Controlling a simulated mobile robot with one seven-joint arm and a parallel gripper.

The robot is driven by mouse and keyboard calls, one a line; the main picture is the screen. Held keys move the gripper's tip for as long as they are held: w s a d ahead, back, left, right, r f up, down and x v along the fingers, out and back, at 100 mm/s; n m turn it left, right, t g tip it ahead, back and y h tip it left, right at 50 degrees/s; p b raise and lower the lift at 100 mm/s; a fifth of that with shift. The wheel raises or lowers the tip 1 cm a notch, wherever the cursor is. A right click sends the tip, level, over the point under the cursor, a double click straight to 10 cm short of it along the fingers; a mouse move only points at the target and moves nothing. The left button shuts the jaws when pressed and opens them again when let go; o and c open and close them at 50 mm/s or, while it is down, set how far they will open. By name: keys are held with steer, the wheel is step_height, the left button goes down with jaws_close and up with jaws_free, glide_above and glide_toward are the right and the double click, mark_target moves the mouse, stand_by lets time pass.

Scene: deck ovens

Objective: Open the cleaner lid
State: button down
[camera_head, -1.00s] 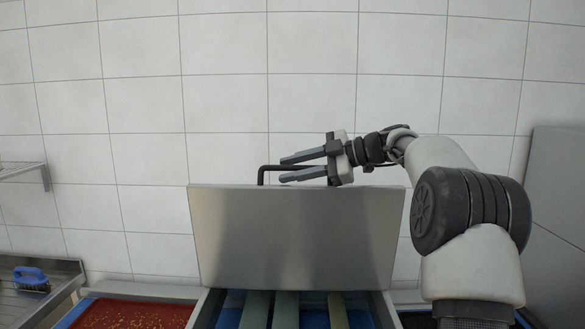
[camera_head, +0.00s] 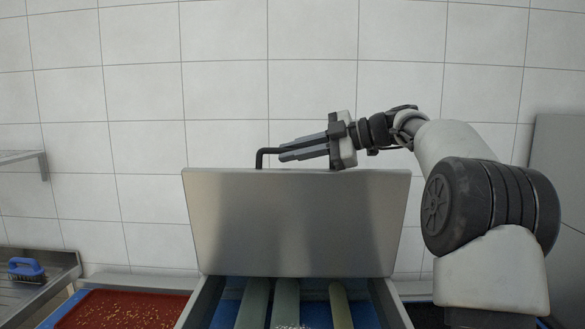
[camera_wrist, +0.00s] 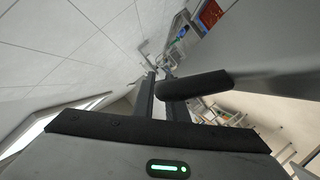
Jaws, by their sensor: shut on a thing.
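The cleaner lid (camera_head: 295,225) is a flat steel panel, raised to near upright at the back of the open cleaner in the head view. A black bar handle (camera_head: 259,158) shows at its top edge, with most of it hidden behind the lid and my fingers. My gripper (camera_head: 283,152) comes in from the right at the top edge, fingers pointing left and close together, shut on the handle. In the wrist view, the handle (camera_wrist: 197,84) is a dark rounded bar against the fingers of my gripper (camera_wrist: 158,78); the exact contact is hard to see.
Below the lid, rollers (camera_head: 286,300) lie in the cleaner's blue interior. A red tray with yellowish bits (camera_head: 120,312) is at the left. A blue brush (camera_head: 26,270) lies on a steel surface further left. A tiled wall stands behind, and a grey panel (camera_head: 560,200) at the right.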

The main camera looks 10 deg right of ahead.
steer(key=s+a+f+n+t+b, duration=0.1)
steer(key=s+b, duration=0.6)
steer(key=b, duration=0.7)
steer(key=shift+s+a+f+n, duration=0.2)
steer(key=shift+a+f+n, duration=0.05)
steer(key=shift+f+n, duration=0.15)
steer(key=c, duration=1.8)
jaws_free()
steer(key=shift+o, duration=0.2)
steer(key=shift+d, duration=0.15)
steer(key=p+v, duration=0.1)
steer(key=v, duration=1.6)
steer(key=shift+d+f, duration=0.15)
